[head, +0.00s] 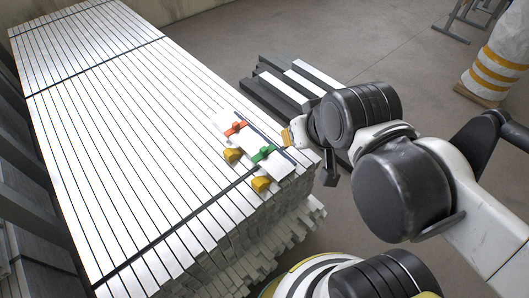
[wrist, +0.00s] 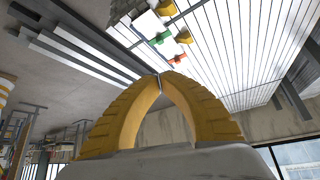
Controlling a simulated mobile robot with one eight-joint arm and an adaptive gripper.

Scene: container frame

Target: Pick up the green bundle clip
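The green bundle clip (head: 263,153) lies on a white plate near the end of the stack of white bars. It also shows small near the top of the wrist view (wrist: 164,37). An orange-red clip (head: 236,128) lies next to it on the same plate. My gripper (head: 287,138) is beside the end of the stack, to the right of the green clip and apart from it; its fingers are partly hidden in the head view. In the wrist view its two yellow fingers (wrist: 160,77) meet at the tips, with nothing between them.
Two yellow blocks (head: 232,155) (head: 261,184) sit on the stack near the clips. The large stack of white bars (head: 110,130) has dark straps across it. Dark and white beams (head: 285,88) lie behind my gripper. Open concrete floor (head: 300,35) is beyond.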

